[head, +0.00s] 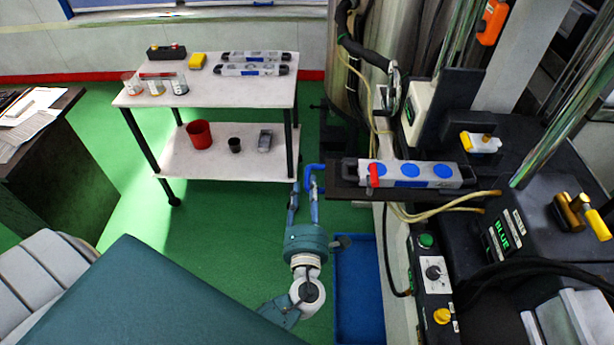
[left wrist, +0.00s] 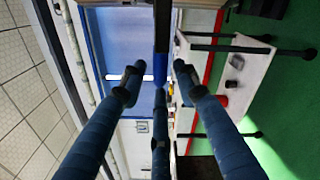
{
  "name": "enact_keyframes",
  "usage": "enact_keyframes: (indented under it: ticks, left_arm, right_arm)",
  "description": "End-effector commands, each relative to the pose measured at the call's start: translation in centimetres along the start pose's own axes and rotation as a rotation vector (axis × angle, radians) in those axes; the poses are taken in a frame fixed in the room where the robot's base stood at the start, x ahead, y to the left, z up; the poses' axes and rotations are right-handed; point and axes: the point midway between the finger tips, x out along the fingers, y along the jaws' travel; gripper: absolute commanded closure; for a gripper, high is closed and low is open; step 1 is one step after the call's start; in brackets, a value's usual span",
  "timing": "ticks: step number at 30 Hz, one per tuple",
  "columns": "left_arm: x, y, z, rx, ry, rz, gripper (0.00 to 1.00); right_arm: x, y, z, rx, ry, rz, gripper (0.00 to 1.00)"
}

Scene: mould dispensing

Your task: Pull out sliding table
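The sliding table (head: 340,194) is a dark flat plate beside the machine at centre right in the head view. A grey mould with blue discs (head: 420,174) and a red piece lies on it. My left gripper (head: 313,170) has blue fingers and is at the plate's left end. In the left wrist view, the fingers of the left gripper (left wrist: 156,82) are spread apart. A dark and blue bar (left wrist: 162,42) comes down from the top between them; I cannot tell whether they touch it. My right gripper is not in view.
A white two-tier cart (head: 225,95) stands at the back left, with beakers, two moulds and a red cup (head: 199,134). A control panel (head: 431,272) is on the machine at right. A blue tray (head: 358,290) lies on the floor. Green floor is clear below the cart.

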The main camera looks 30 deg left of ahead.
Motion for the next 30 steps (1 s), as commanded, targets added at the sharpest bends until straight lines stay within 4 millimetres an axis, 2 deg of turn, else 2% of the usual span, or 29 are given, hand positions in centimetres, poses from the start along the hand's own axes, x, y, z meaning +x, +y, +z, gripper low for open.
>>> enact_keyframes:
  ticks: [3,6,11,18,19,23,30]
  left_arm:
    - [2.0,0.2,0.1,0.002,-0.001,0.002,0.69]
    - [3.0,0.1,0.1,0.001,0.000,0.001,0.69]
    - [3.8,0.1,0.0,0.000,0.000,0.001,0.69]
    - [3.9,0.0,-0.1,-0.001,0.000,0.000,0.69]
    - [3.9,0.0,-0.1,-0.001,0.000,0.000,0.73]
    - [3.9,0.0,0.0,-0.001,0.000,0.000,0.99]
    - [3.8,0.1,-0.1,0.000,0.000,0.000,1.00]
  right_arm:
    - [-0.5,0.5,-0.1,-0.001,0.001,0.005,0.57]
    - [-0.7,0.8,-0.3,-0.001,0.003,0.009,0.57]
    - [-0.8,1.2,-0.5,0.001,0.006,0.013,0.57]
    - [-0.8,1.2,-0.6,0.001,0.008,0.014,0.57]
    - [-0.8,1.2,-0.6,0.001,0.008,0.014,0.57]
    - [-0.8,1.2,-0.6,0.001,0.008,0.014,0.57]
    - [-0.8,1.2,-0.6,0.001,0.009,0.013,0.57]
